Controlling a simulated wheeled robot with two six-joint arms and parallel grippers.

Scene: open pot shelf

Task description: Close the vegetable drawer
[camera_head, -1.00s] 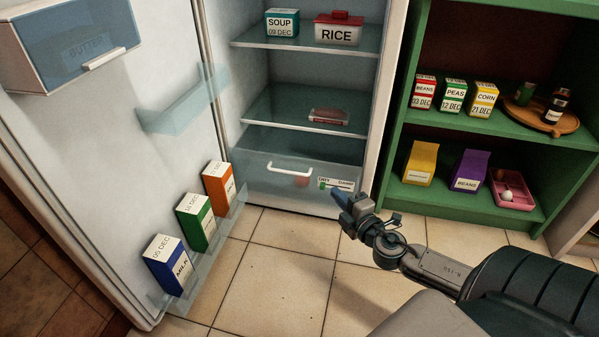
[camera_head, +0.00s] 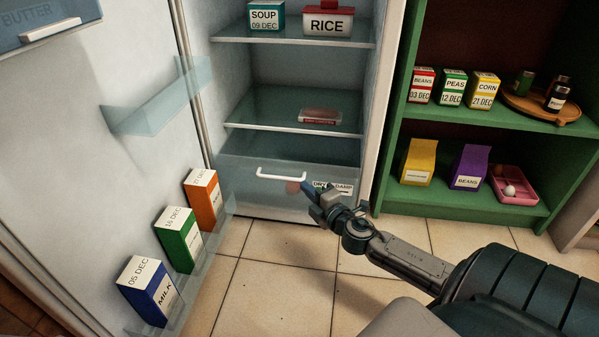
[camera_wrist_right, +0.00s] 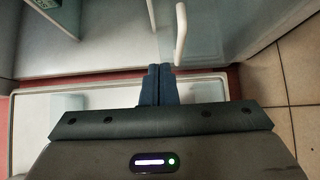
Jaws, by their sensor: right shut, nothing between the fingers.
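The vegetable drawer (camera_head: 240,185) is the clear bin at the bottom of the open fridge. Its front carries a white bar handle (camera_head: 281,174) and a label (camera_head: 345,188) partly covered by my gripper. A blurred reddish item shows through the front. My right gripper (camera_head: 306,187) is shut and empty, just right of and below the handle, close to the drawer front. In the right wrist view the shut fingertips (camera_wrist_right: 156,70) point at the drawer, beside the handle (camera_wrist_right: 181,34) and not around it. I cannot tell whether they touch the front. My left gripper is out of view.
The fridge door (camera_head: 110,170) stands open at left, with several cartons (camera_head: 179,237) in its lower rack. A fridge shelf (camera_head: 270,110) sits above the drawer. A green shelf unit (camera_head: 450,205) with food stands at right. The tiled floor (camera_head: 270,280) in front is clear.

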